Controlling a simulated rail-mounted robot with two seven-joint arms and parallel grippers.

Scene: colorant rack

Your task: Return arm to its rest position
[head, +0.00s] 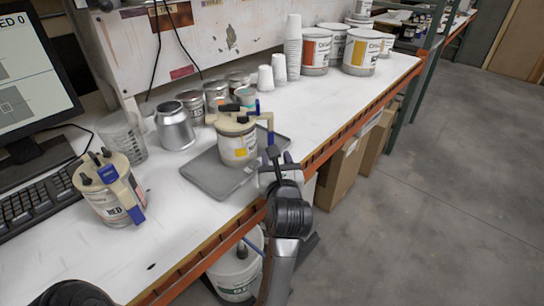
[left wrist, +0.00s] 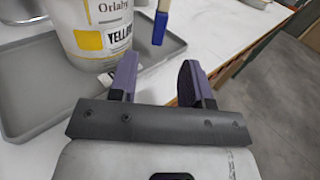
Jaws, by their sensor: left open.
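My left gripper (head: 279,156) is at the front edge of the bench, just to the right of the yellow colorant can (head: 238,150). In the left wrist view its two purple fingers (left wrist: 157,68) are apart with nothing between them. The can, labelled YELLOW, shows there in part (left wrist: 95,32), beyond and left of the fingers; its top is cut off. It stands upright on a grey tray (head: 205,176), with a beige lid and blue handle (head: 270,124). My right gripper is not in view.
A red colorant can (head: 108,200) with a blue handle stands by the keyboard (head: 35,205). A metal pot (head: 174,128), a clear beaker (head: 125,140) and several cans line the back. The orange bench edge (head: 320,150) runs beside the gripper; open floor (head: 440,170) lies right.

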